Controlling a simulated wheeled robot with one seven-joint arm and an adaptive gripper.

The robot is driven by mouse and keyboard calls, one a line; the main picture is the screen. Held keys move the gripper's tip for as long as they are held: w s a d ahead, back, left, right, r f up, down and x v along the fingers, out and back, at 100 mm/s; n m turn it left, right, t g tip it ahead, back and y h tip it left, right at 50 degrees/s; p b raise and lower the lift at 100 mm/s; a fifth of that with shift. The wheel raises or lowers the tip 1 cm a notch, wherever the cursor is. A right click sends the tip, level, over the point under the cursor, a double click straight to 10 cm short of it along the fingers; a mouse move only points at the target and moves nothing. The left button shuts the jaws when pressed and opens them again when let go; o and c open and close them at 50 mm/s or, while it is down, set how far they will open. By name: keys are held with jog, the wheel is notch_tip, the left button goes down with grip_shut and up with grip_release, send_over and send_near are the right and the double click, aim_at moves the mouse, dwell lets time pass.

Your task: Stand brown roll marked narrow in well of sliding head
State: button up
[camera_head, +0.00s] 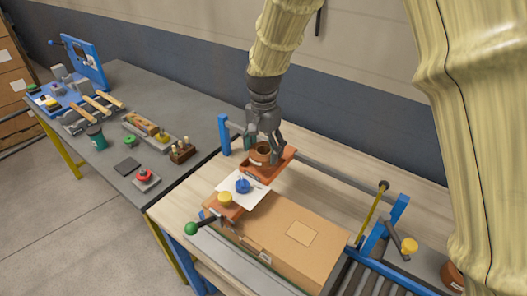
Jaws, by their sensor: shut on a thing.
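My gripper (264,150) points down and is shut on a brown roll (261,154), a short ring with a dark hollow core. The roll is upright, at or just above the orange-brown sliding head (285,164). I cannot tell whether its underside touches the head, and the well is hidden beneath it. No marking on the roll is readable. The head also carries a white sheet, a blue knob (243,186) and a yellow knob (225,198), with a green-ended handle (192,228) at its near left.
A grey rail (330,176) runs behind. A second brown roll (453,277) sits at the lower right near rollers (375,280). The grey table (195,105) at left holds tools and a red button (145,175).

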aim_at(263, 156)
jog(key=shift+w, duration=0.25)
jog(key=shift+f+p, duration=1.05)
jog(key=shift+f, duration=0.7)
jog(key=shift+f, duration=0.2)
jog(key=o, duration=1)
jog(key=shift+o, duration=0.2)
jog(key=shift+r, duration=0.1)
notch_tip(263, 156, up, 12)
jog(key=b, duration=0.4)
jog(key=shift+b, duration=0.4)
jog(key=shift+r, duration=0.1)
